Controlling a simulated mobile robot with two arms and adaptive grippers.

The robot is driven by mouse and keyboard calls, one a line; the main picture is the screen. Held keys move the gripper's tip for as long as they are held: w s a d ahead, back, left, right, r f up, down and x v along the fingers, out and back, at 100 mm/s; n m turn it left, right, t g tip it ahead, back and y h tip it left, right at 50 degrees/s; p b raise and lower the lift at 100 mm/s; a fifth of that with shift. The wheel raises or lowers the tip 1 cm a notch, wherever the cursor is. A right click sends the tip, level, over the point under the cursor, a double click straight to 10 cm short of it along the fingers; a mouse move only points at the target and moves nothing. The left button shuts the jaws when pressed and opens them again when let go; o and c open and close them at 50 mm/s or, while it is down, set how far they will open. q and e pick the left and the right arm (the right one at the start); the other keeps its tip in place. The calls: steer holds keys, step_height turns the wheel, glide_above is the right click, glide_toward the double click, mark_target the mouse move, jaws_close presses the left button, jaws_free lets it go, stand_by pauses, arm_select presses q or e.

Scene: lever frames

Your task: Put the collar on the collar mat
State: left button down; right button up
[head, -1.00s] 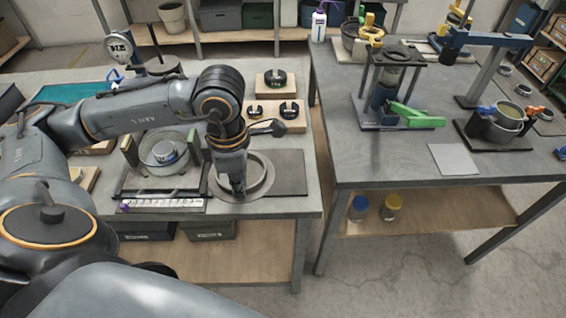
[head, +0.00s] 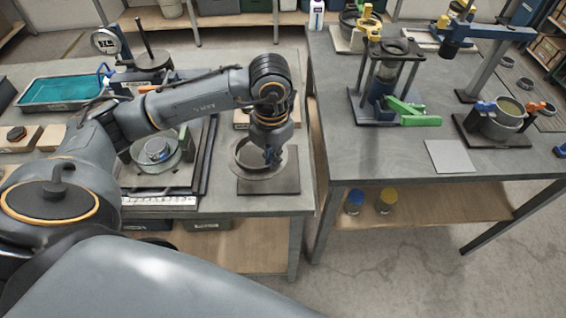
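The collar (head: 242,167), a wide thin grey metal ring, is in the head view over the dark square collar mat (head: 287,184). The collar covers the mat's left and back part in the picture. Whether it touches the mat or hangs just above it, I cannot tell. My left gripper (head: 272,157) points down at the ring's right side and appears shut on its wall. The fingertips are small and partly hidden. My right gripper is not in view.
A fixture with a round part (head: 157,151) stands left of the collar, with a white ruler strip (head: 158,200) before it. A teal tray (head: 62,89) lies at the back left. A gap separates this table from the right table (head: 375,160), which carries stands and a pot.

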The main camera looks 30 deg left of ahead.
mark_target(282, 162)
arm_select(q)
steer(key=w+f, duration=0.1)
steer(key=w+d+f, duration=0.1)
steer(key=f, duration=0.1)
steer(key=shift+w+d+f+p, duration=0.1)
steer(key=shift+w+f+p, duration=0.1)
steer(key=shift+p, duration=0.1)
step_height(282, 162, down, 2)
steer(key=shift+d+f+p, duration=0.1)
steer(key=shift+p, duration=0.65)
steer(key=shift+f, duration=0.6)
steer(key=c, duration=1.5)
jaws_free()
steer(key=shift+r, duration=0.1)
